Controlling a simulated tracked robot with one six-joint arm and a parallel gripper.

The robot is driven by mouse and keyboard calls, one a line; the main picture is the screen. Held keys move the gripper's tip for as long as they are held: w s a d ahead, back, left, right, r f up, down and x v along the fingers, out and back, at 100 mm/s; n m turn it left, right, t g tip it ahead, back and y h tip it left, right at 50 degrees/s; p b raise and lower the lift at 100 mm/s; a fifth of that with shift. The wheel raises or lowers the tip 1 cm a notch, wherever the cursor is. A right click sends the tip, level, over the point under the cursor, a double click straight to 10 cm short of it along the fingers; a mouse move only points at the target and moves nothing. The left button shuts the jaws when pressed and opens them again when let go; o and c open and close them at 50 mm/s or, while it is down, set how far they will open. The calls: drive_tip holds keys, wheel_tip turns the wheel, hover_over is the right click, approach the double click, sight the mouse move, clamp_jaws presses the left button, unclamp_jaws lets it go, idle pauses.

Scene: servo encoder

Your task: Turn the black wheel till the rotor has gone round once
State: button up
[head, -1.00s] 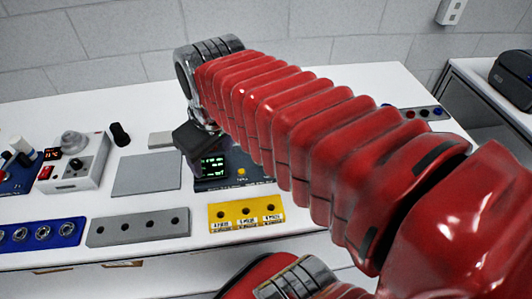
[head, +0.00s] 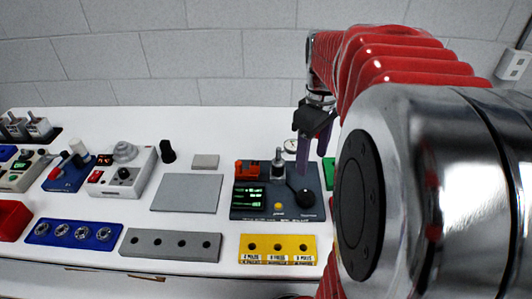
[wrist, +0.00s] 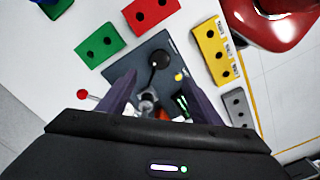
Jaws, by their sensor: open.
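The dark encoder board (head: 245,208) lies on the white table. It carries a green-lit display (head: 249,197), an orange block (head: 247,168), a silver upright part (head: 278,165) with a dark lower end, and a yellow button (head: 278,206). The black wheel (head: 305,197) is at its right front; it shows in the wrist view (wrist: 160,57) as a dark round piece with a dark strip beside it. My gripper (wrist: 161,80) is open above the board, its purple fingers apart, touching nothing that I can make out. In the head view one finger (head: 303,155) hangs just behind the wheel. Which part is the rotor is unclear.
A grey pad (head: 187,192) lies left of the board. A yellow holed block (head: 278,248) and a grey holed block (head: 171,244) are in front. Green (wrist: 100,46) and red (wrist: 150,14) holed blocks lie beside the board, and a red-topped pin (wrist: 82,93) stands near.

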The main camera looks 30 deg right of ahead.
sight(306, 195)
drive_tip(key=shift+f, duration=0.1)
wheel_tip(306, 195, down, 14)
drive_tip(key=shift+r, duration=0.2)
idle(0.5)
drive_tip(key=c, duration=1.1)
